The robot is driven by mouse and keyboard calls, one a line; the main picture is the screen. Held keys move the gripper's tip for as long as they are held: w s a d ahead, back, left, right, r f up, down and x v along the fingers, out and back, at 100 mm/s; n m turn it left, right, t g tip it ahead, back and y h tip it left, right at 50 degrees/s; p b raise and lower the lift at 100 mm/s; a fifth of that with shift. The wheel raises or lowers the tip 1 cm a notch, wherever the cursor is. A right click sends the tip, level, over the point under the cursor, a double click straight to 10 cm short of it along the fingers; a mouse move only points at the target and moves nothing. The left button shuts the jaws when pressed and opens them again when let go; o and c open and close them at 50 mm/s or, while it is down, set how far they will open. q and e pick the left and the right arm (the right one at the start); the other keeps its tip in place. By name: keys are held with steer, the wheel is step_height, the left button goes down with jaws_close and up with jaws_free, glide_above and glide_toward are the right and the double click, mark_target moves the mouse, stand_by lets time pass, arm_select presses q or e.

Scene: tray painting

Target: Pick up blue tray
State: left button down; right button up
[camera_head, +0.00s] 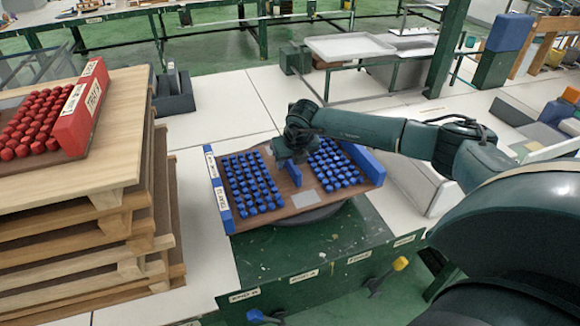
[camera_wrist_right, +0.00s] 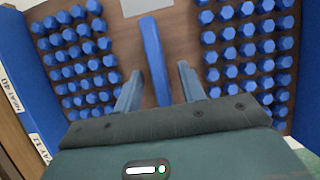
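The blue tray (camera_head: 219,196) lies on a round dark support on the green stand (camera_head: 300,255). It has a brown base, blue side walls and rows of blue pegs on both sides of a raised blue middle bar (camera_head: 293,174). My right gripper (camera_head: 291,165) is over the tray's middle. In the right wrist view the fingers of the gripper (camera_wrist_right: 158,82) are spread, one on each side of the blue bar (camera_wrist_right: 154,55), with gaps showing between. The gripper partly hides the bar in the head view. My left gripper is not in view.
A stack of wooden trays (camera_head: 90,220) stands at the left, with a red tray (camera_head: 78,115) of red pegs on top. A dark grey bin (camera_head: 173,95) stands behind. A yellow knob (camera_head: 400,263) sticks out at the stand's front right.

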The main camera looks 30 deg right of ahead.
steer(key=shift+w+f, duration=0.15)
steer(key=shift+f, duration=0.3)
jaws_close()
stand_by(1.1)
steer(key=shift+w+r, duration=0.1)
steer(key=shift+r, duration=0.1)
